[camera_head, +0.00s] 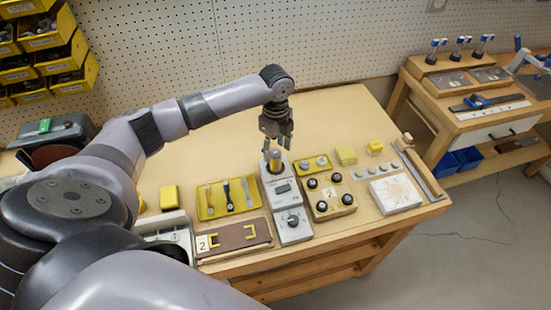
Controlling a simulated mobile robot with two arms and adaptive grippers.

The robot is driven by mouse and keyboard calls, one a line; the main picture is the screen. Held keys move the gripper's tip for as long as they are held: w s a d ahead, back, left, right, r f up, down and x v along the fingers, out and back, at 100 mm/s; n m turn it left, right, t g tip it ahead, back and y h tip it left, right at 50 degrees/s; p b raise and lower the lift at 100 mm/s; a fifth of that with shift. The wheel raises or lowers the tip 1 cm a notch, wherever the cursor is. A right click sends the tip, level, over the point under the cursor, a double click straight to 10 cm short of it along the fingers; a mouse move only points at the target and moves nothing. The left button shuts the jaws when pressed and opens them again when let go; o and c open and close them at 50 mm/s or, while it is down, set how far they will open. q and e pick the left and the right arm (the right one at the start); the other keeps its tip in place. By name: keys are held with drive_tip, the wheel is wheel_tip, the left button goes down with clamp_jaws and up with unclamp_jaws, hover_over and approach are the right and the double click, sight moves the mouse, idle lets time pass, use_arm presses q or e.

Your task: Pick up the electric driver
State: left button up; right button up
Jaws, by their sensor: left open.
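A short upright grey cylinder (275,160), which looks like the electric driver, stands at the back end of a grey station (292,222). The station has a small display and a round knob. My left gripper (279,141) points down just above the cylinder, with its fingers apart and nothing seen between them. I cannot tell whether a fingertip touches the cylinder. My right gripper is not in view.
Left of the station are a yellow tray (211,212) with slim tools and a brown board (238,236). Right of it are a wooden block with black knobs (330,196) and a white plate (395,193). The table's back right (345,115) is clear.

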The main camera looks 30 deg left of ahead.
sight(276, 165)
use_arm(q)
wheel_tip(276, 165, down, 2)
drive_tip(key=shift+f, duration=0.2)
drive_tip(key=c, duration=1)
clamp_jaws()
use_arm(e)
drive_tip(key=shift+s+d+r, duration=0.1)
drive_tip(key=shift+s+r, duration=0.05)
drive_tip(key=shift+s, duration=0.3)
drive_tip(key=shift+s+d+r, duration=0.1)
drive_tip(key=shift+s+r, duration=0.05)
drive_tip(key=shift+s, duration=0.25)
